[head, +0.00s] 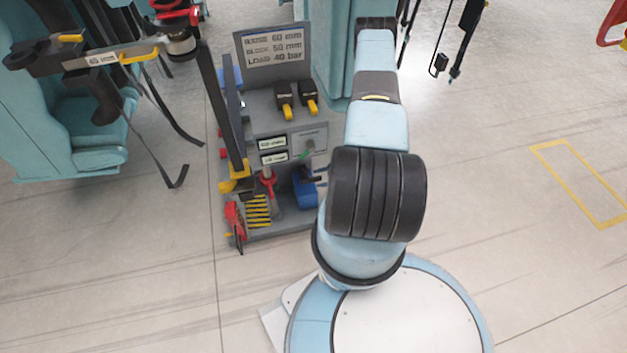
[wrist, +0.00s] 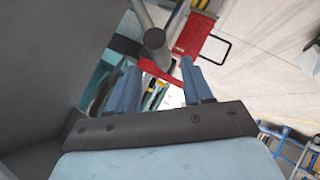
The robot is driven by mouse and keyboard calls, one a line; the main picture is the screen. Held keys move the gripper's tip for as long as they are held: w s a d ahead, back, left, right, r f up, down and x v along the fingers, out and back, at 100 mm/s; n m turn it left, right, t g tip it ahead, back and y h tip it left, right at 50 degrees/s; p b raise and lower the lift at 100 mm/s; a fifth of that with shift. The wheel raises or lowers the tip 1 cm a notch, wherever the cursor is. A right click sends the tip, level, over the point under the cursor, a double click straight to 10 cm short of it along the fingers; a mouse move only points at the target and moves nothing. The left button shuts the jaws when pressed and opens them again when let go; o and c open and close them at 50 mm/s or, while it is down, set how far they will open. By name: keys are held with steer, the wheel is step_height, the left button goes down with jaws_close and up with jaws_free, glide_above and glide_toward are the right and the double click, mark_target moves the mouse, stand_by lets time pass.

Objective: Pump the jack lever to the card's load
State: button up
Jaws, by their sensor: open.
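The card (head: 273,48) stands upright at the back of a grey cart (head: 262,232); it reads raise 60 mm, block 50 mm, load 40 bar. A blue unit (head: 305,188) that looks like a pump is low on the cart's right; I cannot tell surely which part is the jack lever. A grey rod (wrist: 154,38) and a red bar (wrist: 150,70) show beyond the fingertips; contact cannot be told.
Two black blocks with yellow tabs (head: 285,98) sit on the cart. A long dark bar (head: 221,118) rises at its left, near yellow-striped pieces (head: 257,210). The floor at right is open, with a yellow outline (head: 580,185).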

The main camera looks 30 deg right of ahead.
steer(key=v, duration=0.8)
steer(key=shift+f, duration=0.1)
stand_by(2.9)
